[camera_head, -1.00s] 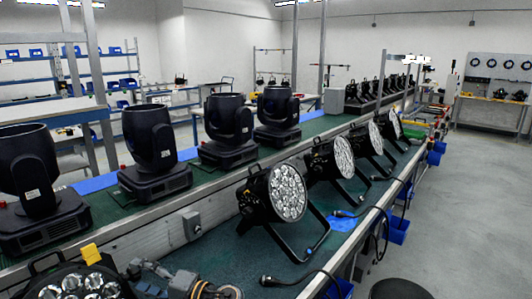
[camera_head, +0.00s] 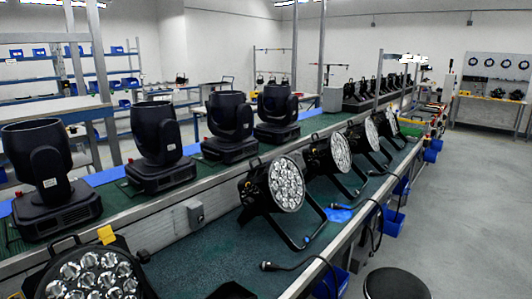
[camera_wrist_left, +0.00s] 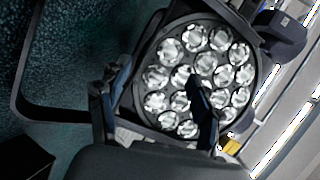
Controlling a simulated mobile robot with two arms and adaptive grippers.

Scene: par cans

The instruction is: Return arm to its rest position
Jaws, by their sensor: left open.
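The nearest par can (camera_head: 95,272) lies at the lower left of the head view, a black round lamp with several clear lenses and a yellow tag (camera_head: 107,235). In the left wrist view a par can (camera_wrist_left: 204,65) with a yellow tag (camera_wrist_left: 231,146) fills the middle. My left gripper (camera_wrist_left: 155,105) is open, its two dark fingers apart in front of the lamp face, with nothing held between them. Whether a finger touches the lamp cannot be told. My left gripper is not clearly seen in the head view. My right gripper is in neither view.
More par cans (camera_head: 285,185) stand in a row along the green bench (camera_head: 185,262). Moving-head lights (camera_head: 156,146) stand on the raised strip behind. A cable (camera_head: 300,264) lies near the front edge. A black round stool (camera_head: 396,284) stands on the floor at right.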

